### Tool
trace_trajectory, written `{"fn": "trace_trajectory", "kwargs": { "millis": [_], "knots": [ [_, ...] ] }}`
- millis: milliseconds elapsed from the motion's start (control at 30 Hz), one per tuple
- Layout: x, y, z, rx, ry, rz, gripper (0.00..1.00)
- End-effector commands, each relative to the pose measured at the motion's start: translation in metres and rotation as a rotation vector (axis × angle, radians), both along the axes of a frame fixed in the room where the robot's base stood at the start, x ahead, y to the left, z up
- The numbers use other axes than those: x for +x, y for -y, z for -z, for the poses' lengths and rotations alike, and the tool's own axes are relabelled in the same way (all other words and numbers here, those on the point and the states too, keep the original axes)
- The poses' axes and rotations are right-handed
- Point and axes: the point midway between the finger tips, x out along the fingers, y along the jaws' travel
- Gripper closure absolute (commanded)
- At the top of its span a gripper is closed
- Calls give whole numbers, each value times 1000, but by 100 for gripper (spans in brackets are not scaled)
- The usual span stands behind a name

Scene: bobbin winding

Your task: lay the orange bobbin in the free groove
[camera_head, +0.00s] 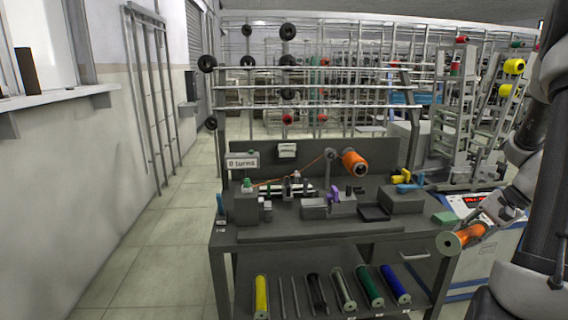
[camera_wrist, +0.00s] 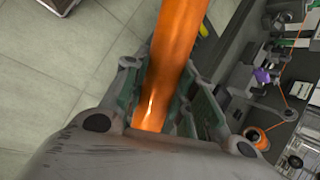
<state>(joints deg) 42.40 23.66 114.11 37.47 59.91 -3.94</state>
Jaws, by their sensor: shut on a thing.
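My gripper (camera_head: 480,228) is shut on the orange bobbin (camera_head: 467,235), held out right of the bench above the lower shelf's level. The bobbin's pale round end faces the head camera. In the wrist view the bobbin (camera_wrist: 178,45) runs lengthwise between the fingers (camera_wrist: 165,95). The lower shelf (camera_head: 318,297) holds a yellow bobbin (camera_head: 261,296), a black one (camera_head: 317,292), a grey one (camera_head: 343,289), a green one (camera_head: 369,286) and a blue one (camera_head: 395,284). Two thin bare rails (camera_head: 288,297) show between yellow and black, with no bobbin on them.
The workbench (camera_head: 320,230) stands above the shelf, its front edge overhanging it. On top are an orange spool (camera_head: 354,162), a "0 turns" sign (camera_head: 242,163) and a dark tray (camera_head: 374,213). A white-blue box (camera_head: 480,275) stands right of the bench. Floor at left is clear.

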Motion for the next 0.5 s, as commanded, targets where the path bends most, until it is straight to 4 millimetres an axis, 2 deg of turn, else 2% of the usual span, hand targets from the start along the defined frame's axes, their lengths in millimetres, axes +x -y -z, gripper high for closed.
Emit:
{"fn": "trace_trajectory", "kwargs": {
  "millis": [267,367,500],
  "knots": [
    [49,-33,20,1,-2,-354,100],
    [69,-54,31,3,-3,-484,100],
    [98,-99,53,3,-3,-686,100]
  ]
}}
